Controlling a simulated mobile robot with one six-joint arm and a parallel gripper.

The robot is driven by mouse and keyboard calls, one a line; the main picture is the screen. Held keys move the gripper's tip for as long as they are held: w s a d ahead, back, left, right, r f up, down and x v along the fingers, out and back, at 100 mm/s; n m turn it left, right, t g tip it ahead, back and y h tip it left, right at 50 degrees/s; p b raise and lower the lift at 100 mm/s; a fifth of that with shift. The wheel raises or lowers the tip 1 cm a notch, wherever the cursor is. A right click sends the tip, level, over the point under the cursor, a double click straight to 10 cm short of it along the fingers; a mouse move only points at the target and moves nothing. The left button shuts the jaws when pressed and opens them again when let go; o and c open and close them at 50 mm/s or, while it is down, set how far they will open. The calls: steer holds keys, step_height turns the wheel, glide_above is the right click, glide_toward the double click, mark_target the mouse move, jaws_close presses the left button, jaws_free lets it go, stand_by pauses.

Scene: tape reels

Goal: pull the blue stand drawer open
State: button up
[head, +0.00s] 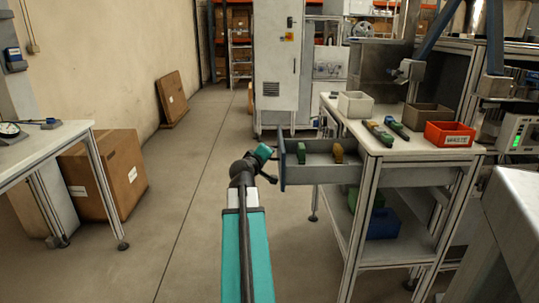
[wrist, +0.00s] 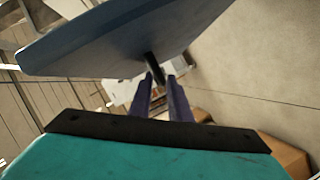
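The blue drawer (head: 320,172) of the stand is slid far out to the left in the head view, with green and yellow-brown items inside. Its blue front panel (head: 283,164) faces my gripper (head: 274,167), whose fingers are small there. In the wrist view the panel's underside and face (wrist: 110,45) fill the upper part. A black handle (wrist: 154,67) stands out from it, between the two dark fingertips of my gripper (wrist: 160,77). The fingers appear closed on the handle. The inner side of the panel is hidden in the wrist view.
The stand's worktop (head: 350,122) holds a white bin (head: 356,104), a red bin (head: 449,134) and green tools. A blue bin (head: 382,224) sits on its lower shelf. A table (head: 45,148) and a cardboard box (head: 118,170) stand left. The floor between is clear.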

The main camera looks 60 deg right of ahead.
steer(key=b+v, duration=0.1)
steer(key=v, duration=0.5)
steer(key=shift+s+a+b, duration=0.15)
steer(key=shift+a+b, duration=0.2)
steer(key=shift+a, duration=0.05)
steer(key=shift+a+b, duration=0.2)
steer(key=shift+b, duration=0.7)
steer(key=b+v, duration=0.1)
steer(key=b, duration=0.3)
steer(key=shift+s+a+b, duration=0.1)
steer(key=shift+a+b, duration=0.2)
steer(key=shift+b, duration=0.05)
steer(key=b+v, duration=0.3)
steer(key=shift+a+r, duration=0.1)
steer(key=shift+r, duration=0.05)
